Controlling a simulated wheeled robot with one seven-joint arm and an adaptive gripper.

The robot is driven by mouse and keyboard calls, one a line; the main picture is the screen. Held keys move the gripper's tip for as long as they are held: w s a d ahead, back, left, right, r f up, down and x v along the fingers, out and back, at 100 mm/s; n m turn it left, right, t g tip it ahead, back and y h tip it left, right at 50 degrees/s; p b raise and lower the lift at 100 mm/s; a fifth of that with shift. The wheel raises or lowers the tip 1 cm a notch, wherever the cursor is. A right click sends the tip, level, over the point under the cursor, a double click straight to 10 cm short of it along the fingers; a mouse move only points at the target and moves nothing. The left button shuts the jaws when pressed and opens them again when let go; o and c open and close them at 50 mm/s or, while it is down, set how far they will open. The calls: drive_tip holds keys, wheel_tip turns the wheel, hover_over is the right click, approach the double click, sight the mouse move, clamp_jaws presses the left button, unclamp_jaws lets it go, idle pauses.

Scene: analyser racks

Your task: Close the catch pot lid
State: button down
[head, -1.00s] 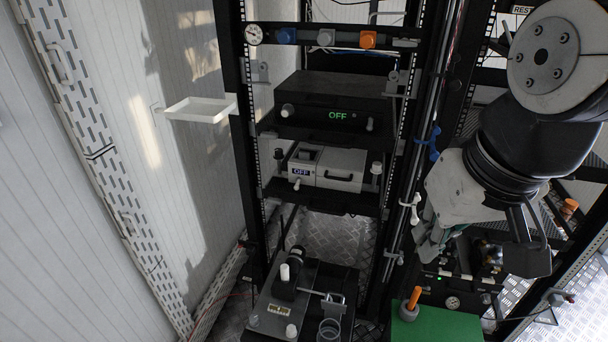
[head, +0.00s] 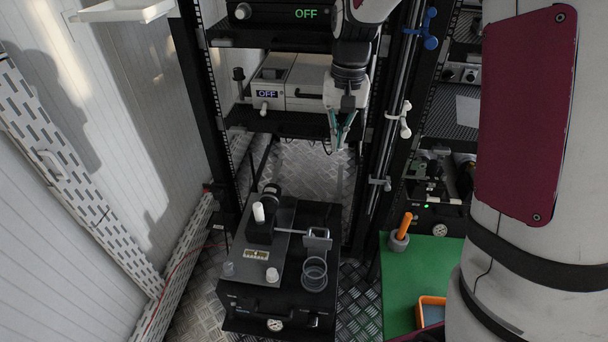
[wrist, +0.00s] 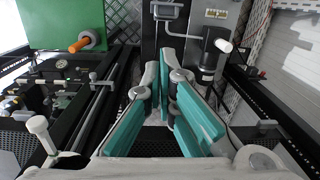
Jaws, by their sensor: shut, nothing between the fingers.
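The flap also shows near the top of the wrist view (wrist: 166,13). My gripper (head: 339,146) hangs pointing down, above and behind the pot and flap, apart from both. Its teal fingers (wrist: 164,92) are shut and empty. The pot is not clearly seen in the wrist view.
The low unit (head: 236,325) also carries a black fitting with a white knob (head: 259,212). A shelf with a grey "OFF" box (head: 305,78) is beside my gripper. Rack posts and pipes stand right. A green mat (head: 400,290) with an orange-handled tool (head: 405,228) lies right.

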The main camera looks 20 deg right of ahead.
drive_tip(key=w+d+f+m+g+b, duration=0.1)
drive_tip(key=w+f+b, duration=0.15)
drive_tip(key=f, duration=0.65)
drive_tip(key=w+f+b, duration=0.2)
drive_tip(key=w+f, duration=0.2)
drive_tip(key=f, duration=0.5)
drive_tip(key=s+a+f+b, duration=0.2)
drive_tip(key=s+f+b, duration=0.2)
drive_tip(key=f, duration=0.6)
drive_tip(key=shift+s+b, duration=0.3)
drive_tip(key=shift+s, duration=0.1)
